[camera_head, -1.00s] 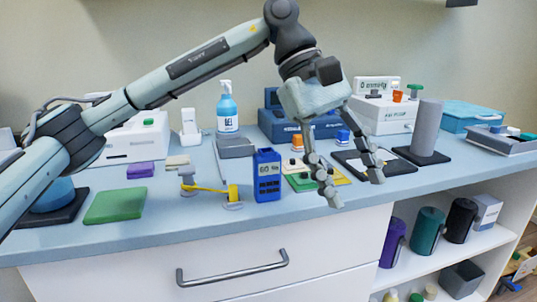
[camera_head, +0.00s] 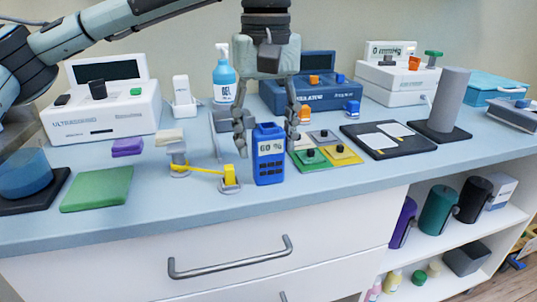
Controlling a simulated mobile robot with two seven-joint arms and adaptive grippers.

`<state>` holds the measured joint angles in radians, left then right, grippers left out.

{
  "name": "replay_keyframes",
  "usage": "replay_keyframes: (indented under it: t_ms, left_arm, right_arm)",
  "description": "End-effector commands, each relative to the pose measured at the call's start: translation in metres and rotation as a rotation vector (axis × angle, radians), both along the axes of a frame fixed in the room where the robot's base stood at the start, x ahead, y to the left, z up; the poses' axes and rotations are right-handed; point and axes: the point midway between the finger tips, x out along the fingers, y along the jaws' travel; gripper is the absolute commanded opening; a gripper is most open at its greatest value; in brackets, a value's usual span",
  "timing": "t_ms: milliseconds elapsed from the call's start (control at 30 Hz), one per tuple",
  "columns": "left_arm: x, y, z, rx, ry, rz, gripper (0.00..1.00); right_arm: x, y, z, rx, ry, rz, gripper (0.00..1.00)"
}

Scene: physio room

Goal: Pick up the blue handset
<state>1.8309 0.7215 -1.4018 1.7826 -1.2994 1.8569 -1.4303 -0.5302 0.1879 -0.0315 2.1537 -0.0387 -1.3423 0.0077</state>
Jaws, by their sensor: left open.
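The blue handset (camera_head: 269,164) stands upright near the front edge of the counter, with a light display that reads about 60 %. My left gripper (camera_head: 267,140) comes down from above. Its two grey fingers are spread, one on the left and one on the right of the handset's upper part. The fingers look apart from its sides, though I cannot tell the exact depth between them. Nothing is held. My right gripper is not in the view.
Left of the handset are a yellow-strapped device (camera_head: 203,171) and a green pad (camera_head: 97,188). To its right lie coloured electrode plates (camera_head: 325,153) and a black tray (camera_head: 389,148). A blue gel bottle (camera_head: 224,76) stands behind. The counter's front strip (camera_head: 215,208) is clear.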

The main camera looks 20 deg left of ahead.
Motion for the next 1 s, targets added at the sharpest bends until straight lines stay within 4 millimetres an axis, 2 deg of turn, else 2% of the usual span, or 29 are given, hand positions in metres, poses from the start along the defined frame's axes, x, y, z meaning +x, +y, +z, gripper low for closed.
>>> replay_keyframes:
  t_ms: [233, 367, 567, 900, 1000]
  left_arm:
    - [-0.003, -0.004, -0.036, 0.0, 0.002, 0.001, 0.53]
    - [-0.003, -0.004, -0.043, -0.001, 0.002, 0.001, 0.53]
    - [-0.003, -0.005, -0.043, -0.001, 0.001, 0.001, 0.52]
    - [-0.003, -0.005, -0.042, -0.001, 0.0, 0.001, 0.1]
    - [-0.003, -0.005, -0.042, -0.001, 0.0, 0.001, 0.1]
  right_arm:
    - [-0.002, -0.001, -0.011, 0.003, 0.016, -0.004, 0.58]
    - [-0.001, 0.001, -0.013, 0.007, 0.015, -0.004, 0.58]
    - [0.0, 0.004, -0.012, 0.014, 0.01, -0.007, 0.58]
    - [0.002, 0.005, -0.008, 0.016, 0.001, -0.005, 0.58]
    - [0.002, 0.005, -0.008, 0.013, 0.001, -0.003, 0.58]
